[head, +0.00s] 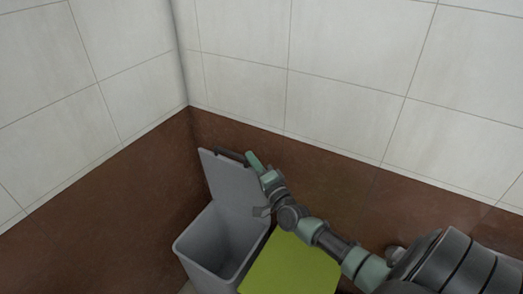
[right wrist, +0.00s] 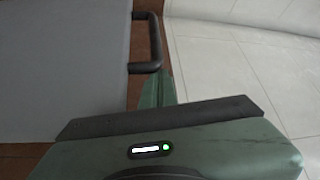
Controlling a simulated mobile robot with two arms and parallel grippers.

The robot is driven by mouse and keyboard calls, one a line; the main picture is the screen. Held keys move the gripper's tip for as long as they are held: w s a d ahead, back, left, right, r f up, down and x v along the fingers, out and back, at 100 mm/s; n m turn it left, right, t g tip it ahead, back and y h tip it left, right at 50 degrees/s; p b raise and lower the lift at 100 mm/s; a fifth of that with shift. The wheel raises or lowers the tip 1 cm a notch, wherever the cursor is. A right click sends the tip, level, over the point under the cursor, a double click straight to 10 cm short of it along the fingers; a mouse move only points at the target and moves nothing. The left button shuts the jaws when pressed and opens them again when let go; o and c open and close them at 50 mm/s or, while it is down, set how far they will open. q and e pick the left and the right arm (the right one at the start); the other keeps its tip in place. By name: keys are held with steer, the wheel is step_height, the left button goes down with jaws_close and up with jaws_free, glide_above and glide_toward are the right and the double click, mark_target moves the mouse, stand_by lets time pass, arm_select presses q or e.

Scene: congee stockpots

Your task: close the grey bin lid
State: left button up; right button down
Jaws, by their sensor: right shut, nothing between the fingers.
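The grey bin (head: 213,247) stands in the corner, and its inside shows from above. Its grey lid (head: 234,190) is open, standing up at the back of the bin close to the brown wall. A dark handle (head: 231,157) is on the lid's top edge. My right gripper (head: 253,161) is shut and empty, by the lid's top edge just right of the handle. In the right wrist view the lid (right wrist: 62,68) fills the left side and the handle (right wrist: 154,42) lies just beyond the green fingers (right wrist: 157,90). I cannot tell whether they touch. My left gripper is out of view.
A yellow-green flat top (head: 290,268) sits right of the grey bin, under my right arm. Brown lower walls (head: 100,215) with white tiles above (head: 330,50) meet in the corner behind and left of the bin.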

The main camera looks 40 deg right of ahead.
steer(key=s+a+f+n+t+y+b, duration=0.1)
steer(key=s+a+f+n+y+b, duration=0.1)
steer(key=a, duration=0.7)
steer(key=s+a+f+n+t+y+b, duration=0.2)
steer(key=s+a+f+n+b, duration=0.3)
steer(key=a+f+n+b, duration=0.2)
steer(key=shift+s+a+b, duration=0.25)
steer(key=shift+a+b, duration=0.05)
steer(key=shift+a, duration=0.75)
